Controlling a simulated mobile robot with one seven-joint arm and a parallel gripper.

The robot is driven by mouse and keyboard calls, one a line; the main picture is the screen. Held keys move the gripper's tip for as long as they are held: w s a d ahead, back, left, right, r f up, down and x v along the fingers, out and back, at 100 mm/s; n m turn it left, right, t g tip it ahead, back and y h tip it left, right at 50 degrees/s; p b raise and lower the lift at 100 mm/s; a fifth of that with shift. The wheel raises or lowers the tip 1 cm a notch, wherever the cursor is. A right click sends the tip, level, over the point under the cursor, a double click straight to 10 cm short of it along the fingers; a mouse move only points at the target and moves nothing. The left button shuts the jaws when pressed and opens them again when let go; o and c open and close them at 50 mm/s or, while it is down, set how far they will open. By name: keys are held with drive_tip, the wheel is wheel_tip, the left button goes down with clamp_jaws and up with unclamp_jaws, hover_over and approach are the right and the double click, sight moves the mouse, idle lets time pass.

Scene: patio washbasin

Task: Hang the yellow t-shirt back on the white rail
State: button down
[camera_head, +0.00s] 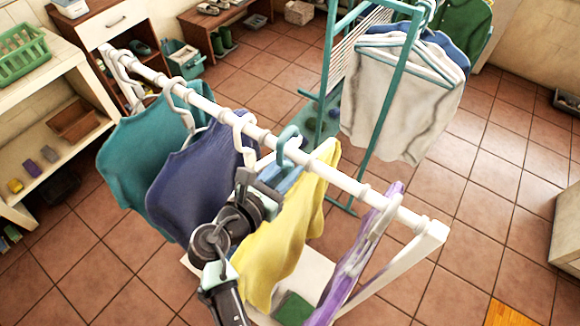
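The yellow t-shirt (290,230) hangs below the white rail (328,178), right of its middle, on a blue-teal hanger (287,180). The hanger's hook (287,143) is at the rail and appears to loop over it; whether it bears the weight is unclear. My gripper (268,178) is in front of the rail, against the hanger's upper part at the shirt's left shoulder. Its fingers are mostly hidden, so I cannot tell whether they are closed on the hanger.
Teal (145,145) and dark blue (203,175) shirts hang to the left on the rail. A purple garment (350,260) hangs near its right end. A teal rack (385,110) with a white shirt (395,95) stands behind. Open tiled floor lies to the right.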

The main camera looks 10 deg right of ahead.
drive_tip(key=shift+f+b, duration=0.85)
drive_tip(key=shift+f, duration=0.4)
drive_tip(key=c, duration=0.7)
unclamp_jaws()
drive_tip(key=shift+s+a, duration=0.1)
drive_tip(key=s+a+p, duration=0.1)
drive_tip(key=s+a, duration=0.7)
drive_tip(key=shift+s+a+p, duration=0.15)
drive_tip(key=shift+s+p, duration=0.05)
drive_tip(key=shift+p, duration=0.15)
